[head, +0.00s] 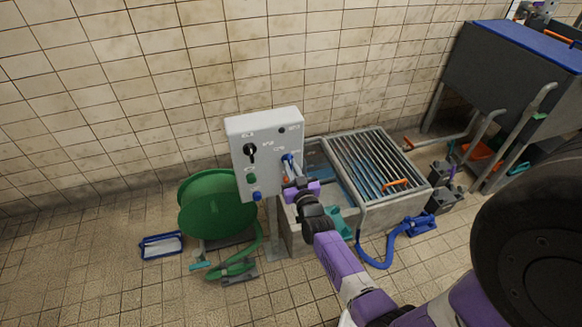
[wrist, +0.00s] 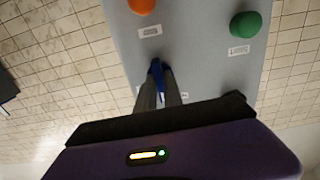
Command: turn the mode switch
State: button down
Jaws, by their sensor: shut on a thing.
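A grey control panel (head: 263,128) stands on a post in front of the tiled wall. A blue switch handle (wrist: 157,68) sits on its face between my fingertips. My gripper (head: 290,163) reaches the panel's right side, and its two fingers (wrist: 160,78) are shut on the blue handle. A black rotary switch (head: 250,152) is at the left of the panel, apart from my gripper. The labels are too small to read, so I cannot tell which switch is named mode.
An orange button (wrist: 142,6) and a green button (wrist: 245,25) are near my fingers. A blue button (head: 257,196) is low on the panel. A green hose reel (head: 212,205) stands left; a grated basin (head: 378,160) stands right.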

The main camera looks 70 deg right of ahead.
jog(key=c, duration=1.5)
grip_release()
jog(key=v, duration=0.8)
jog(key=shift+f, duration=0.1)
